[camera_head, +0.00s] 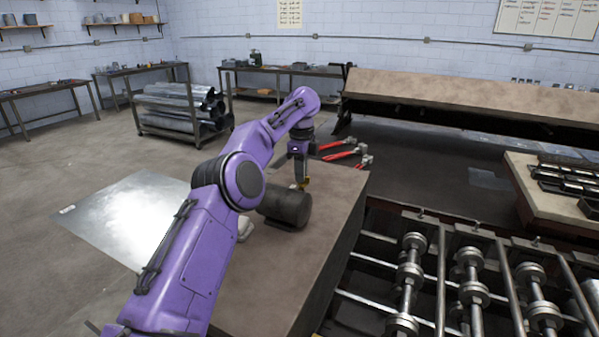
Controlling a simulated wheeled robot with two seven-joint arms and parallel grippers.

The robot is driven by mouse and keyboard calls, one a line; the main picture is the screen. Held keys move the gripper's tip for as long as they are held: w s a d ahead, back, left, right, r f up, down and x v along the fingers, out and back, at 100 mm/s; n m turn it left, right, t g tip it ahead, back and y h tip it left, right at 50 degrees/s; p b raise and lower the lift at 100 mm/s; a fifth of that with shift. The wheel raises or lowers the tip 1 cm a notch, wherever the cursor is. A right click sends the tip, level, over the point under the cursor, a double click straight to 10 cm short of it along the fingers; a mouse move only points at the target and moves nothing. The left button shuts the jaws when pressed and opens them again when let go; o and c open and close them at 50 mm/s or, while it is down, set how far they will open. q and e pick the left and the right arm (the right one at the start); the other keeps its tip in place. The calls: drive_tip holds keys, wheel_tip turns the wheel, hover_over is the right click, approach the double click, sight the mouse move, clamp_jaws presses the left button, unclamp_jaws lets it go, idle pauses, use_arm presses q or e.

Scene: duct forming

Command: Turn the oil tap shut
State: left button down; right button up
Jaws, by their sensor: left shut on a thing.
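My left arm comes in from the lower left and bends down over a brown cabinet top. My left gripper (301,182) points down beside the far end of a dark cylindrical oil tank (286,207) lying on the cabinet. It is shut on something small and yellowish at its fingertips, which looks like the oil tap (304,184). The arm and fingers hide most of the tap, so its turn angle cannot be told. My right gripper is not in view.
A roller machine (440,285) stands close on the right. A metal sheet (125,215) lies on the left. A rack of ducts (180,108) stands behind.

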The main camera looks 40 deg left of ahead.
use_arm(q)
drive_tip(key=shift+d+f+m, duration=0.2)
drive_tip(key=shift+f+m, duration=0.05)
drive_tip(key=shift+m, duration=0.45)
drive_tip(key=c, duration=1.4)
unclamp_jaws()
drive_tip(key=shift+o, duration=1.1)
drive_tip(key=shift+d+r, duration=0.15)
drive_tip(key=shift+d, duration=0.05)
drive_tip(key=shift+w, duration=0.1)
drive_tip(key=shift+a, duration=0.15)
